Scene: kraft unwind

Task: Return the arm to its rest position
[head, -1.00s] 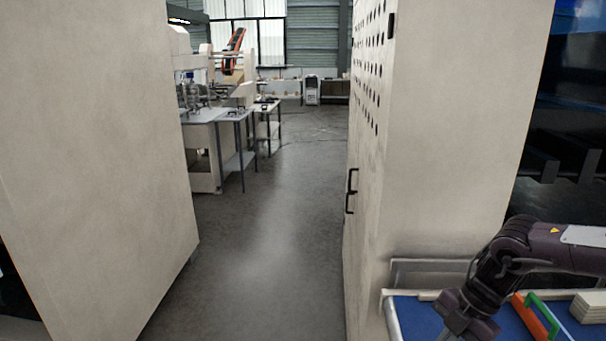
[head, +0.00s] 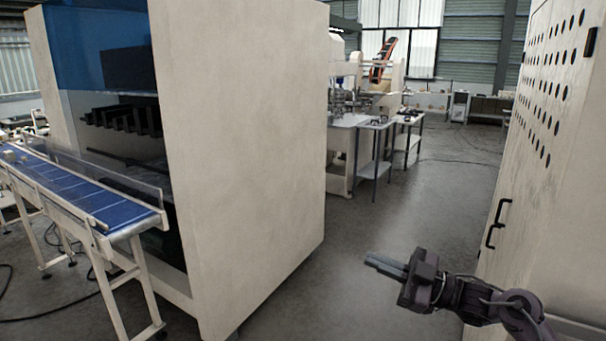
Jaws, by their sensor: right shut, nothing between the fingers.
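My right gripper (head: 385,264) shows at the lower right of the head view, on a dark arm that comes in from the bottom right corner. Its fingers point left and lie together, with nothing between them. It hangs in free air over the grey floor, to the left of the perforated cabinet. My left gripper is not in view.
A perforated cabinet (head: 545,180) with black handles stands close on the right. A large beige machine (head: 245,150) stands left of centre, with a blue conveyor (head: 85,197) before it. The aisle floor (head: 410,215) between is clear. Work tables (head: 375,124) stand farther back.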

